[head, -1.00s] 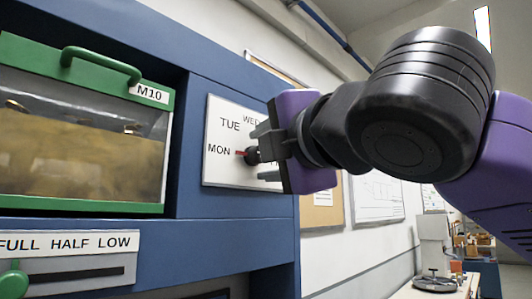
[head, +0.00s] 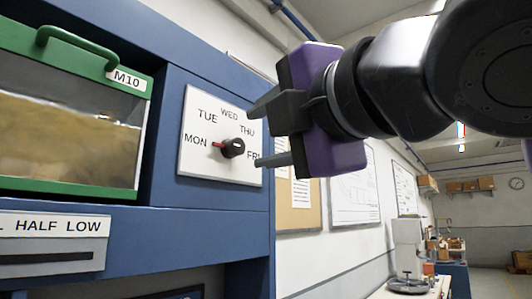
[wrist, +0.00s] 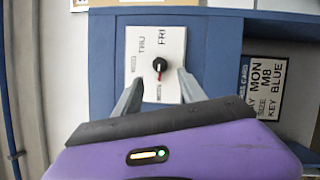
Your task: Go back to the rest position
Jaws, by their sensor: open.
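My gripper (head: 268,132) is open and empty, just in front of and to the right of the day dial. The black dial knob (head: 232,148) sits on a white plate (head: 208,168) marked TUE, MON, WED, THU and FRI. Its red pointer (head: 217,145) points left towards MON. In the wrist view the knob (wrist: 160,64) shows between and beyond my two fingers (wrist: 160,90), with clear space around it. The fingers do not touch the knob.
The blue cabinet (head: 150,235) carries a green-framed bin (head: 147,120) labelled M10 at left, with a FULL HALF LOW slider panel (head: 50,238) below. Boards hang on the wall behind. A bench with a white machine (head: 408,250) stands at right. A text card (wrist: 265,85) shows in the wrist view.

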